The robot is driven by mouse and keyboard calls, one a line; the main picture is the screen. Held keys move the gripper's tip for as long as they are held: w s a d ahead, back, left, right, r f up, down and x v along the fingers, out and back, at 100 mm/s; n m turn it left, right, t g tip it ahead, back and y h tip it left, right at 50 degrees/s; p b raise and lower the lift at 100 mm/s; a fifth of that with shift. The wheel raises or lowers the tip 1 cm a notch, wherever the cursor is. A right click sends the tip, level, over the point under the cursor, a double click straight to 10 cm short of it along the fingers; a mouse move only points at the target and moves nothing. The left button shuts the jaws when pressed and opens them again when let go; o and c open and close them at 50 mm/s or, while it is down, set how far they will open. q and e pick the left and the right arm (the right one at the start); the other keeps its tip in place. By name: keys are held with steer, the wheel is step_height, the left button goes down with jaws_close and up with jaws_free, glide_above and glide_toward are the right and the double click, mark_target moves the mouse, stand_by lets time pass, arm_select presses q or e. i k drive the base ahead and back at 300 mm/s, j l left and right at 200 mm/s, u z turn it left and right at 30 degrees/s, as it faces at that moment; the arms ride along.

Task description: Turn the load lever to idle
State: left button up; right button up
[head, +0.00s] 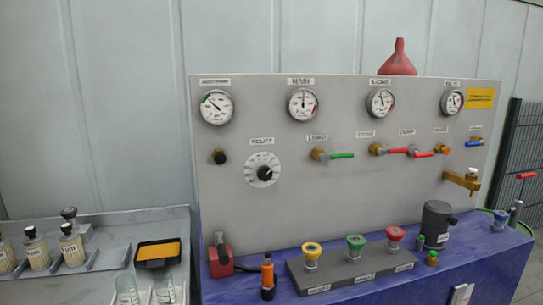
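A red block with a dark upright lever (221,257) stands at the left front of the blue table. On the grey panel, a brass valve with a green handle (341,155) pointing right sits under a small blurred label. Further right are a valve with a red handle (398,151), a second red handle (424,155) and a blue handle (475,144). Neither of my grippers is in view.
The grey panel (330,210) carries several gauges and a round relief dial (263,170). On the blue table (240,290) stand an orange bottle (267,276), a dark bar (340,273) with yellow, green and red knobs, and a dark cylinder (436,226). A red funnel (398,62) tops the panel.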

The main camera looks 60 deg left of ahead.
mark_target(321, 157)
steer(key=u, duration=1.4)
